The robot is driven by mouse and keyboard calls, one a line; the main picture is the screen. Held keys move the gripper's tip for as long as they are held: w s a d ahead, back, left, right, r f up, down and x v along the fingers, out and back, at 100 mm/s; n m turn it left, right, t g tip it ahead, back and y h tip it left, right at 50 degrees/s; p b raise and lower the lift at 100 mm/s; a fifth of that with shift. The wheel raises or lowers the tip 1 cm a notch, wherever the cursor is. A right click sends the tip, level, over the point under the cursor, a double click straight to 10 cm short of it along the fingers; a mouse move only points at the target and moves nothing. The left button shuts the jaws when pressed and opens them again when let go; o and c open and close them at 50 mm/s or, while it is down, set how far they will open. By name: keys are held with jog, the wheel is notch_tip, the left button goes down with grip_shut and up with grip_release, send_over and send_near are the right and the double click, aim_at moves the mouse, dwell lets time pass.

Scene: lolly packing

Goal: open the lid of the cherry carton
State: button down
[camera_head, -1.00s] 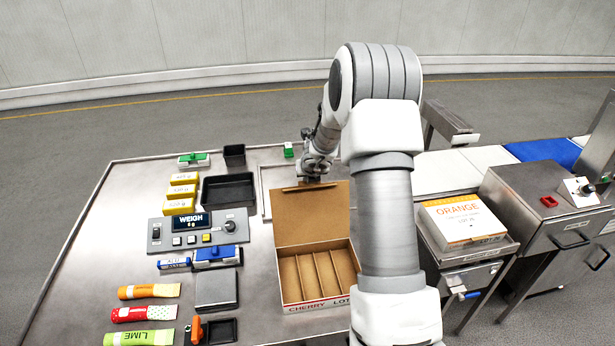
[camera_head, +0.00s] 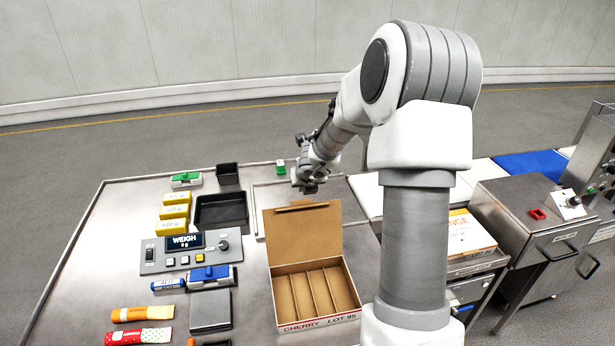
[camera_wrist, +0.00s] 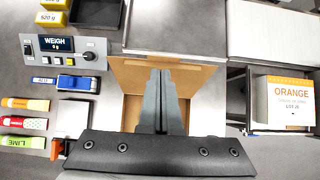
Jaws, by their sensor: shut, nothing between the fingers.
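The cherry carton (camera_head: 318,322) is a brown cardboard box with a white front edge reading CHERRY LOT. Its lid (camera_head: 302,235) stands open, raised at the back edge and leaning away, and its inside shows several empty long compartments. My gripper (camera_head: 308,188) is above and behind the top edge of the lid, apart from it as far as I can tell. In the wrist view my gripper (camera_wrist: 160,128) has its two fingers together with nothing between them. The lid (camera_wrist: 190,80) lies beneath the fingers there, and the gripper's own body hides much of the carton.
A scale with a WEIGH display (camera_head: 185,242) and several yellow weights (camera_head: 175,212) are to the left. Lime, cherry and orange packs line the left in the wrist view. An orange carton (camera_wrist: 289,105) stands to the right.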

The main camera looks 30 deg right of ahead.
jog(key=v, duration=0.9)
